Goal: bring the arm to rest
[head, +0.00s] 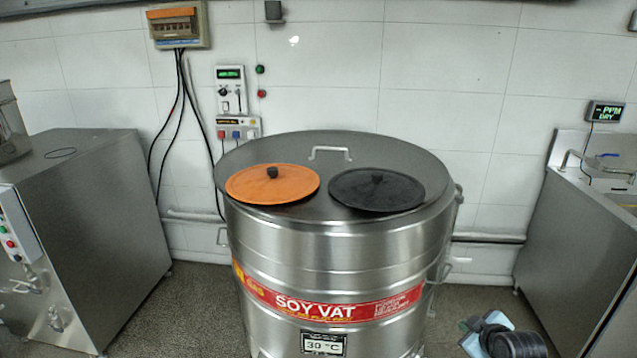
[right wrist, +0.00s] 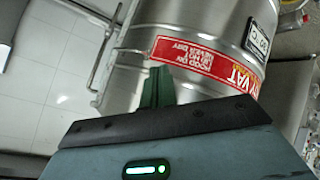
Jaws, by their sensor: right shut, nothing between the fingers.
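My right gripper (head: 474,326) is low at the bottom right of the head view, on the right side of the steel vat (head: 335,240) and in front of the floor. In the right wrist view its green fingers (right wrist: 158,82) are together with nothing between them. The vat's wall and its red label (right wrist: 200,66) are behind the fingers there; I cannot tell how far off the wall is. My left gripper is not in view.
An orange lid (head: 262,190) and a black lid (head: 378,197) lie on the vat's top. A steel cabinet (head: 85,225) stands at left, a steel unit (head: 585,255) at right. Pipes (head: 485,238) run along the wall. Open floor (head: 465,300) lies between vat and right unit.

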